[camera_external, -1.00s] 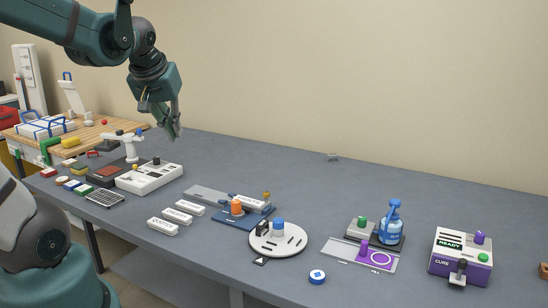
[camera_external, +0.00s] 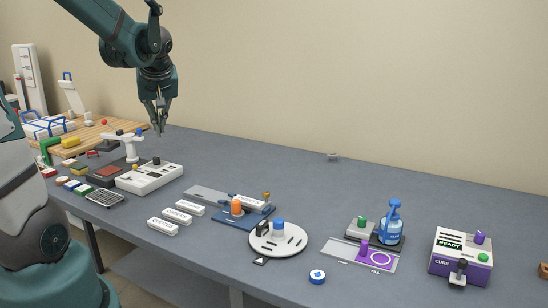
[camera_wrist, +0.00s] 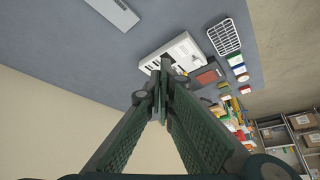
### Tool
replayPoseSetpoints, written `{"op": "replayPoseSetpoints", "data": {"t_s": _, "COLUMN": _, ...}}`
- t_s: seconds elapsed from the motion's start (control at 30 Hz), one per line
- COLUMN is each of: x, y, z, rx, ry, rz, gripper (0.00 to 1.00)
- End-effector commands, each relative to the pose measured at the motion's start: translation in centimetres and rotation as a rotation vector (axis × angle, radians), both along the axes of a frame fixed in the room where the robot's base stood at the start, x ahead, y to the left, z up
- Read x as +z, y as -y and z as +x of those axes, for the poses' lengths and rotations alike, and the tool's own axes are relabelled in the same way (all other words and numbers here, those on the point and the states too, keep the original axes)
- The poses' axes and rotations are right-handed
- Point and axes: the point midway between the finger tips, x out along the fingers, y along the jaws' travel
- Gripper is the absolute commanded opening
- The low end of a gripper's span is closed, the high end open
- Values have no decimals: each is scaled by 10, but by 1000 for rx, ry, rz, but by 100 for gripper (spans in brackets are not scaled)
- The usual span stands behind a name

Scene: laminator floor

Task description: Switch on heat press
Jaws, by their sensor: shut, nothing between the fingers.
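No label that I can read names the heat press. Candidates at the left of the table in the external view are a white box (camera_external: 150,180) with a black knob on top and a white stand-like device (camera_external: 130,148) with a blue top part just behind it. My gripper (camera_external: 158,131) is shut and empty, pointing down, in the air above and behind these devices, touching nothing. In the wrist view my gripper (camera_wrist: 161,72) shows closed fingers, with the white box (camera_wrist: 182,50) beyond the tips and partly hidden by them.
A purple-and-white box (camera_external: 461,257) marked READY and CURE stands at the right. A blue bottle (camera_external: 391,224), a round white plate (camera_external: 262,241) and several white blocks (camera_external: 162,226) are on the table. A wooden board (camera_external: 90,139) with items is at far left.

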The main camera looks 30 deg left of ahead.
Motion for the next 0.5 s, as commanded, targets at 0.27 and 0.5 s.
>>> {"op": "replayPoseSetpoints", "data": {"t_s": 0.27, "x": -12, "y": -39, "z": 13, "rx": 143, "ry": 2, "rz": 15, "gripper": 0}}
{"op": "replayPoseSetpoints", "data": {"t_s": 0.5, "x": -24, "y": -73, "z": 22, "rx": 267, "ry": 8, "rz": 30, "gripper": 0}}
